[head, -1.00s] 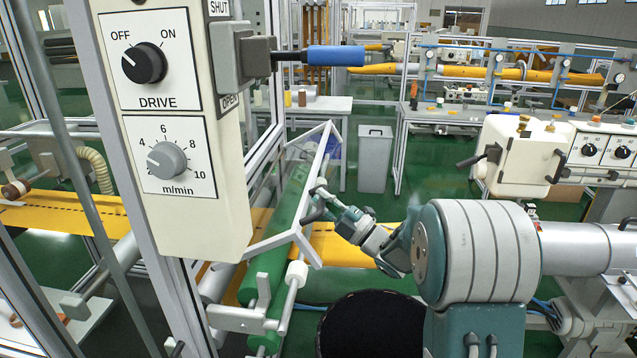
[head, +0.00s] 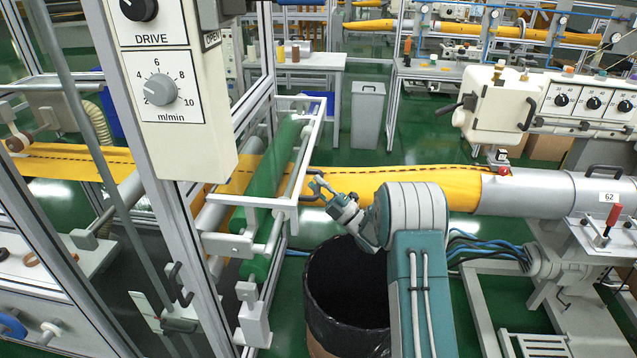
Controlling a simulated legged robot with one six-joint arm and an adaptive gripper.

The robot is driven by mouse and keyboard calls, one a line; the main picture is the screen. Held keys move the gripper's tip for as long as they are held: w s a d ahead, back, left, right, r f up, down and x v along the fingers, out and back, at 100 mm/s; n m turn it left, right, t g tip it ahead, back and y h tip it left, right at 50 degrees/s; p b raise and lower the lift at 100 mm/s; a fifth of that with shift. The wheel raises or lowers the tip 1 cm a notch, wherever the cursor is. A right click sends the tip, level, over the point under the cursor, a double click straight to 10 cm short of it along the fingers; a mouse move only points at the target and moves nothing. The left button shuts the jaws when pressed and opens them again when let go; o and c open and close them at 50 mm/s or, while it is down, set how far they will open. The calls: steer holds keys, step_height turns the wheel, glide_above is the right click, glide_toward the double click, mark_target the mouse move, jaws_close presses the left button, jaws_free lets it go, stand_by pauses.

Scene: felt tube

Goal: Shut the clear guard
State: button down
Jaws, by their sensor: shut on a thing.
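The clear guard is a see-through panel in a pale frame (head: 308,150). It lies nearly level over the green rollers (head: 270,165) where the yellow felt passes. A small dark handle (head: 308,198) sits at its near right corner. My gripper (head: 315,187) is at this handle and shut on it. The fingers are small in the picture and partly cover the handle. Whether the frame touches its rest is too small to tell.
A control box (head: 180,100) with dials hangs on the metal frame at left. A dark open bin (head: 345,290) stands below my arm. The yellow felt tube (head: 400,185) runs right onto a grey cylinder (head: 540,192).

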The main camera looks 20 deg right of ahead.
steer(key=shift+f, duration=0.65)
steer(key=c, duration=0.6)
jaws_free()
steer(key=shift+s+d, duration=0.1)
steer(key=shift+d, duration=0.05)
steer(key=v, duration=1.1)
steer(key=shift+s+f, duration=0.25)
steer(key=shift+f, duration=0.05)
steer(key=shift+d, duration=0.15)
